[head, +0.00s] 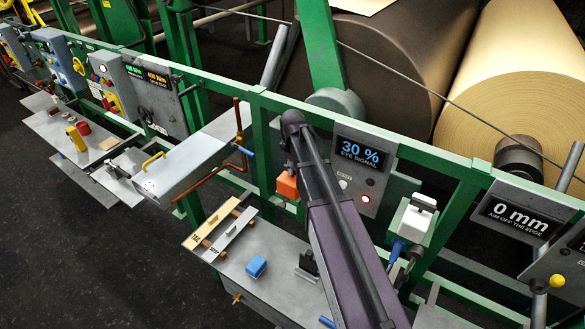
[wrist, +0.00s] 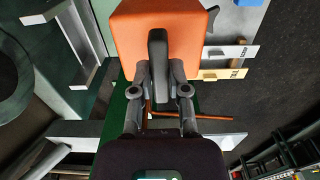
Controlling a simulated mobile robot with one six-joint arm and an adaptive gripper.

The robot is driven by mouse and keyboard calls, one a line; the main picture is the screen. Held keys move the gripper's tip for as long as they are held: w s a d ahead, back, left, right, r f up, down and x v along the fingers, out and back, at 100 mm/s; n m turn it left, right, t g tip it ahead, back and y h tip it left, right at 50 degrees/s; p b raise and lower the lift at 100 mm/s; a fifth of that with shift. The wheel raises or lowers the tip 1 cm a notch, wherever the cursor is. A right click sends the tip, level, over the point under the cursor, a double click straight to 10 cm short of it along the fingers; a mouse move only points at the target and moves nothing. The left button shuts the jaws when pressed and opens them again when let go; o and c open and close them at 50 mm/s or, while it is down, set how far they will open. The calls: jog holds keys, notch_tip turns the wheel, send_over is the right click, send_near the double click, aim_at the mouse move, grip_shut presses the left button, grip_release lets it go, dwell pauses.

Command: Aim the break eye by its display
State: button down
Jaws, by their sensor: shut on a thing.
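The break eye appears to be the orange block (head: 288,186), beside the green rail and left of my arm. In the wrist view the orange block (wrist: 185,25) fills the top middle, with a dark grey fin (wrist: 158,42) on its near face. My gripper (wrist: 160,72) is shut on that fin, one finger on each side. In the head view my arm hides most of the gripper. The eye display (head: 360,153) reads "30 %" and "EYE SIGNAL". The aim display (head: 515,214) reads "0 mm" and "AIM OFF THE EDGE".
A grey bench (head: 228,268) below carries labelled plates (head: 226,229) and a blue block (head: 256,266). A copper-coloured pipe (head: 241,130) stands left of the block. A white-topped device (head: 417,216) is right of my arm. Large paper rolls (head: 520,95) lie behind the green rail.

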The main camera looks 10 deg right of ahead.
jog(key=c, duration=0.6)
grip_release()
jog(key=shift+m, duration=0.4)
jog(key=m, duration=0.3)
jog(key=shift+m, duration=0.3)
jog(key=m, duration=0.8)
jog(key=shift+m, duration=0.4)
jog(key=m, duration=0.4)
notch_tip(320, 180, up, 14)
jog(key=p, duration=1.3)
jog(key=shift+f+p, duration=0.1)
jog(key=shift+p, duration=0.3)
